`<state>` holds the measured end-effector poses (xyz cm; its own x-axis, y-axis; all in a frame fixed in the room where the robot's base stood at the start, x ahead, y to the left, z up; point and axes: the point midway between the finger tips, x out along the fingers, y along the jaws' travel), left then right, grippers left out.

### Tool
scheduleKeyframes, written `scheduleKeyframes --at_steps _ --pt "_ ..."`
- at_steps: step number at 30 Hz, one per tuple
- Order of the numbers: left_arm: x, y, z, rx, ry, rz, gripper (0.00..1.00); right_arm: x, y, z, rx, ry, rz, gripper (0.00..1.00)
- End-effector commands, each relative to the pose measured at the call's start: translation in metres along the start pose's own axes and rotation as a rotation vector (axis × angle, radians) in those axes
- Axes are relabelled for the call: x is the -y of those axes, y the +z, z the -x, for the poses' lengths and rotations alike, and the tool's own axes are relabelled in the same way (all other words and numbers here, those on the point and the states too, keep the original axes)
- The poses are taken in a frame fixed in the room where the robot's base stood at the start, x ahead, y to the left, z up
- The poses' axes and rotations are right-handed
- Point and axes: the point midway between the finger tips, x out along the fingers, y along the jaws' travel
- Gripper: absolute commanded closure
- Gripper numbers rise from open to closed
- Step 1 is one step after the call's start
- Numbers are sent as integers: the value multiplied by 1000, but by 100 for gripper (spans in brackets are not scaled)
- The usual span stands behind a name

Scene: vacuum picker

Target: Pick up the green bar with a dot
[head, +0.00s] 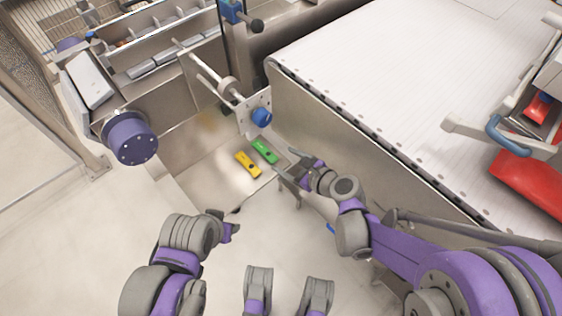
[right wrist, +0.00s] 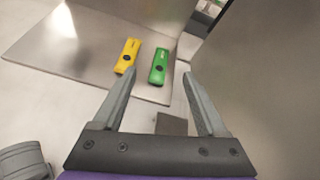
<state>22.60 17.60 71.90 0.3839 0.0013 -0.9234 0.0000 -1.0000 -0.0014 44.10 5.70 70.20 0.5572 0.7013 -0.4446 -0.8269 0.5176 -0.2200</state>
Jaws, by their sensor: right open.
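The green bar (head: 264,151) lies on a metal tray (head: 190,160) in the head view, with a dark dot near its middle. It also shows in the right wrist view (right wrist: 160,62), ahead of the fingertips. A yellow bar (head: 247,165) with a similar dark dot lies beside it on the left; it also shows in the right wrist view (right wrist: 128,52). My right gripper (head: 289,168) is open and empty, just to the right of the green bar and apart from it. My left gripper (head: 232,232) is at the lower left, away from the bars; its fingers are not clear.
A white conveyor belt (head: 400,85) with a metal side wall stands to the right of the tray. A plate with a blue knob (head: 261,117) stands just behind the green bar. A purple motor (head: 130,138) is at the left. A red object (head: 525,185) lies far right.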

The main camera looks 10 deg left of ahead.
Motion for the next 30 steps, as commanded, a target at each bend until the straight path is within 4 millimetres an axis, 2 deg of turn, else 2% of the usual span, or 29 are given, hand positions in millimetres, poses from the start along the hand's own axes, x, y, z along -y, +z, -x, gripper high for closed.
scheduleKeyframes --at_steps 1,6,11,18,25,30 --pt "0 4 -14 5 0 0 50 -2 -13 -18 24 1 -82 25" --pt "0 6 -23 8 0 0 50 -4 -20 -38 68 0 -237 25" --pt "0 7 -25 8 0 0 50 -4 -18 -52 72 2 -249 25" --pt "0 9 -32 11 0 0 50 -4 -16 -88 71 1 -246 25" --pt "0 10 -38 12 0 0 50 -3 -18 -107 71 1 -246 25" --pt "0 12 -45 14 0 0 50 -1 -19 -134 71 1 -245 25"
